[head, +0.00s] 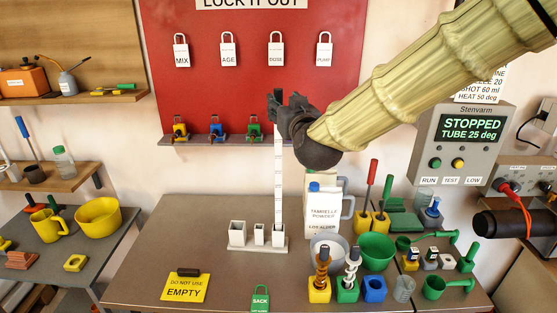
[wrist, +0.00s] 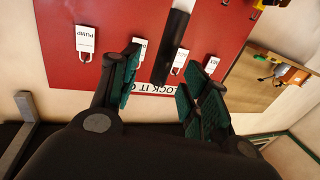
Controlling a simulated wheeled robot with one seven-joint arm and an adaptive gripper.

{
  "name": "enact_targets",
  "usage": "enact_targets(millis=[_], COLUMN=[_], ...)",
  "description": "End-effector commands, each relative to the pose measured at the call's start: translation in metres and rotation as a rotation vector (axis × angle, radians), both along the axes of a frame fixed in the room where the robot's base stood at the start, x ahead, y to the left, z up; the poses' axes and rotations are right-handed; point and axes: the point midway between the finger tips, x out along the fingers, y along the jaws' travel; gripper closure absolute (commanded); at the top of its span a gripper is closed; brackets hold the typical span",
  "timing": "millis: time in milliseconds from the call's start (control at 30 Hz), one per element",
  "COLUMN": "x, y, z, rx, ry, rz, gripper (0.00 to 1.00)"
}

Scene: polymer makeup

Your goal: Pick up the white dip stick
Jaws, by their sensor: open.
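The white dip stick (head: 278,185) stands upright in a white holder (head: 259,243) on the grey table. It has marks along its length and a dark upper end. My gripper (head: 280,101) is at that upper end in the head view, high above the table. In the wrist view, the stick's dark end (wrist: 171,48) shows between the two spread green-padded fingers of my gripper (wrist: 164,76), with a gap on each side. The gripper is open and grips nothing. I cannot tell exactly how deep the stick is between the pads.
A red lockout board (head: 250,85) with white padlock tags is behind the gripper. A white jug (head: 323,212), green bowl (head: 376,251) and several small coloured blocks crowd the table's right side. A yellow sign (head: 186,288) lies front left. The table's left part is mostly clear.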

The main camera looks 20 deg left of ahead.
Motion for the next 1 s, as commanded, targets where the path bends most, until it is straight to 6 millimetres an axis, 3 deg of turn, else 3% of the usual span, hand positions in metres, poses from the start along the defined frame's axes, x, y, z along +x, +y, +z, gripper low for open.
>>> enact_targets(millis=[600, 900, 933, 1000], x=[0.042, 0.044, 0.044, 0.044], y=[0.03, 0.031, 0.031, 0.031], z=[0.007, 0.006, 0.006, 0.006], rx=[0.001, 0.0, 0.0, 0.0], ry=[0.001, 0.0, 0.0, 0.0], rz=[0.004, 0.005, 0.005, 0.005], gripper=[0.54, 0.54, 0.56, 0.69])
